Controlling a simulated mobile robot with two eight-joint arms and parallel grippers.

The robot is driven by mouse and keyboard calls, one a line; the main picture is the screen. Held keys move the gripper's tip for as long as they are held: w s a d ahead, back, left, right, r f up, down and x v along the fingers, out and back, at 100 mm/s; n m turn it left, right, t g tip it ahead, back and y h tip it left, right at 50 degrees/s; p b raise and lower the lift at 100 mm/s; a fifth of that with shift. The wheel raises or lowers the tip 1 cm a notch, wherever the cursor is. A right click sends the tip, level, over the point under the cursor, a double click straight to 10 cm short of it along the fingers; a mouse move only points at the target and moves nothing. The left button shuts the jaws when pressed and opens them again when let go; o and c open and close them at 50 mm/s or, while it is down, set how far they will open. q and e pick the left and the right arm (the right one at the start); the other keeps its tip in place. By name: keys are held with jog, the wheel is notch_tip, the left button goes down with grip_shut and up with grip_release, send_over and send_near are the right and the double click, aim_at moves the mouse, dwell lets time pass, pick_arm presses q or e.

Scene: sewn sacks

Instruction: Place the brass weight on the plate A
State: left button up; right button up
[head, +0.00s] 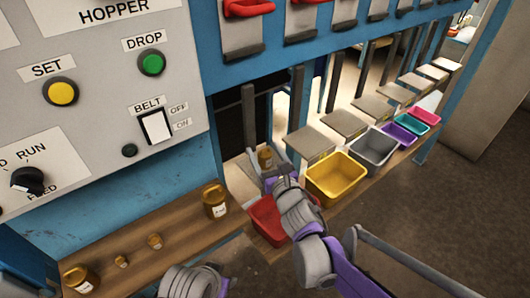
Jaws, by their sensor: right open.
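A brass weight (265,158) stands upright at the first, nearest bay, where a grey plate seems to lie under it. My right gripper (270,175) is just in front of this weight, with its jaws open. I cannot tell whether a finger touches the weight. The gripper and wrist hide much of the plate there. No letter A is readable on any plate. Other brass weights stand on the wooden shelf: a large one (215,202), small ones (155,241) (121,262), and another large one (82,278). My left gripper is not visible; only part of that arm shows at the bottom.
A red bin (268,222) lies below my right wrist. A yellow bin (337,180), a grey bin (374,148) and smaller coloured bins run to the right below more grey plates (305,143). Dark uprights stand behind. A control panel (95,80) with buttons fills the upper left.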

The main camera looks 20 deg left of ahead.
jog(key=v, duration=1.2)
jog(key=shift+p, duration=0.4)
jog(key=shift+r, duration=0.1)
jog(key=s+d+f+m+g+h, duration=0.1)
jog(key=d+f+m+h, duration=0.3)
jog(key=d+m, duration=0.65)
jog(key=s+d+f+m+g+h, duration=0.1)
jog(key=d+f+m+h, duration=0.1)
jog(key=d+m+h, duration=0.65)
jog(key=s+d+f+m+g+y, duration=0.1)
jog(key=s+d+f+m+g, duration=0.2)
jog(key=s+m, duration=0.5)
jog(key=s+d+f+m+g+y, duration=0.1)
jog(key=s+d+f+m+g, duration=0.2)
jog(key=m, duration=1.3)
jog(key=s+f+g, duration=0.1)
jog(key=s+f, duration=0.2)
jog(key=s, duration=0.3)
jog(key=shift+s+d+g, duration=0.2)
jog(key=shift+g, duration=0.2)
